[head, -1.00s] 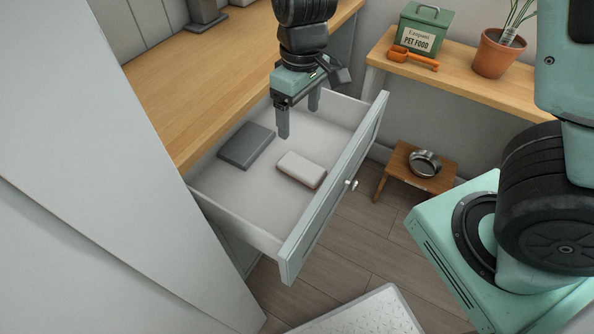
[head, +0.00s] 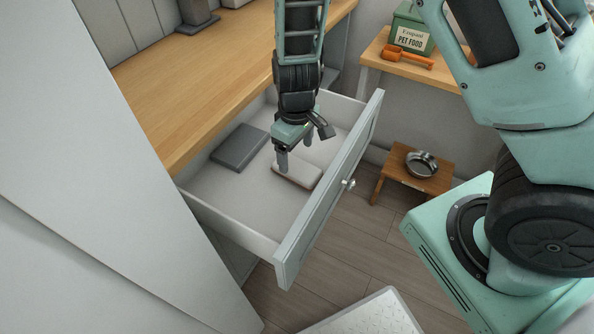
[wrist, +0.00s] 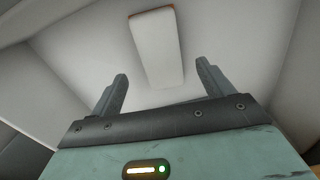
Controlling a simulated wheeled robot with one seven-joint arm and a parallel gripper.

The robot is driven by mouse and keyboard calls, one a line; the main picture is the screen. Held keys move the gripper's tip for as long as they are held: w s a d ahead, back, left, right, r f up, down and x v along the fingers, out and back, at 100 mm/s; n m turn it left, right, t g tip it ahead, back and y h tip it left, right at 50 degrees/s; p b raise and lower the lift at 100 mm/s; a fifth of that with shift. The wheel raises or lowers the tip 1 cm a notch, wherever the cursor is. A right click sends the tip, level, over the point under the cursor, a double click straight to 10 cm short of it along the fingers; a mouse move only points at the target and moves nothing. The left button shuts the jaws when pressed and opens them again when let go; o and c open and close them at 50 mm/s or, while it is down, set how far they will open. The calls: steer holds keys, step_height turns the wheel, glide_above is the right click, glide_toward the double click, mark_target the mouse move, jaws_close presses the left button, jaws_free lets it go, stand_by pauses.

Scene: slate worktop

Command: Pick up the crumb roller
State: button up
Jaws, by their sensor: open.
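The crumb roller appears to be the white block with orange-brown edging (head: 298,174), lying flat in the open drawer (head: 237,214). In the wrist view the white block (wrist: 157,48) lies ahead of and roughly between my fingers, with its near end close to the fingertip line. My gripper (head: 295,154) is open and empty, low in the drawer just above the block's left and far part. It also shows in the wrist view (wrist: 160,88) with both fingers apart. One finger hides a little of the block in the head view.
A dark grey flat block (head: 240,147) lies left of the white one in the drawer. The drawer front (head: 330,190) stands close on the right, and the wooden worktop (head: 190,85) on the left. A small stool (head: 415,170) with a metal bowl (head: 421,163) stands beyond.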

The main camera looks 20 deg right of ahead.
mark_target(297, 166)
steer(key=f, duration=0.5)
steer(key=shift+s+b, duration=0.2)
steer(key=shift+b, duration=0.15)
steer(key=c, duration=1.1)
